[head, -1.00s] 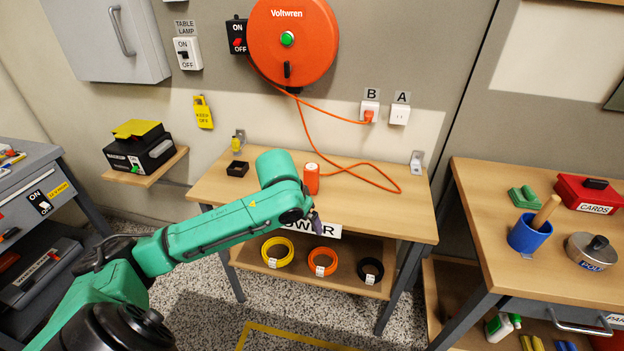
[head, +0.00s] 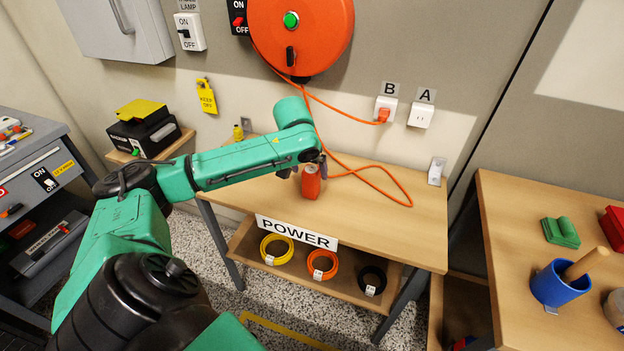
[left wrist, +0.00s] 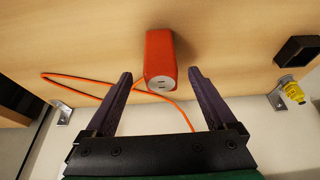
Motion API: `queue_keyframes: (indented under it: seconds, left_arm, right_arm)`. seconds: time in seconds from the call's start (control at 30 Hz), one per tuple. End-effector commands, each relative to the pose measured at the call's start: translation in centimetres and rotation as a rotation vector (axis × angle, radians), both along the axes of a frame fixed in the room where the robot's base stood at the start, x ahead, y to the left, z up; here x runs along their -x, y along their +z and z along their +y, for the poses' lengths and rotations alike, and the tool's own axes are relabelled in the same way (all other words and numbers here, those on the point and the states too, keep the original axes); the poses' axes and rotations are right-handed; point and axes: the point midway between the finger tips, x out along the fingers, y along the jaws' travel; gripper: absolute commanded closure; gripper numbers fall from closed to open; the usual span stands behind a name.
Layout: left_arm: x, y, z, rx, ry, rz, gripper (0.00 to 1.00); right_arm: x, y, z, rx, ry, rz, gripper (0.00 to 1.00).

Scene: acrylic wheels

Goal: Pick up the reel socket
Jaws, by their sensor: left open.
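The reel socket (head: 311,182) is an orange-red block with a pale outlet face, at the end of an orange cable on the wooden table. In the left wrist view the reel socket (left wrist: 160,62) lies ahead, roughly midway between the fingers' lines and just beyond their tips. My left gripper (head: 305,168) is at the socket in the head view, its fingers partly hidden by the arm and socket. In the left wrist view my left gripper (left wrist: 158,78) is open and empty, dark fingers on either side of the socket's near end. My right gripper is not in view.
The orange cable (head: 385,175) loops over the table (head: 400,222) right of the socket. The orange reel (head: 330,35) hangs on the wall above; a plug (head: 383,113) sits in outlet B. A small dark box (left wrist: 297,50) and a yellow object (left wrist: 291,88) are nearby.

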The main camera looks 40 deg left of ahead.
Motion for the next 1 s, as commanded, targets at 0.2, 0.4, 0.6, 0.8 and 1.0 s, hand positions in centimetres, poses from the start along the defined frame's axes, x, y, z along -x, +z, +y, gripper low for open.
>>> queue_keyframes:
  seconds: [0.2,0.4,0.6,0.8,1.0]
  left_arm:
    - [-1.1,-2.8,0.5,0.0,0.0,0.001,0.1]
    - [-2.3,-6.2,1.1,0.001,0.0,0.0,0.1]
    - [-2.5,-6.6,1.2,-0.001,-0.002,-0.002,0.1]
    - [-2.5,-6.6,1.1,-0.001,-0.002,-0.001,0.71]
    - [-2.5,-6.5,1.2,-0.001,-0.002,-0.002,1.0]
  right_arm:
    - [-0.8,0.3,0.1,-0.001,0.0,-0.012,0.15]
    - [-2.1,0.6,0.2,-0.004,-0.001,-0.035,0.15]
    - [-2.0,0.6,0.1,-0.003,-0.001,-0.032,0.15]
    - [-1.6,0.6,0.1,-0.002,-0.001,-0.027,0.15]
    - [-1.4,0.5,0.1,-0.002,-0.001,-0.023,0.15]
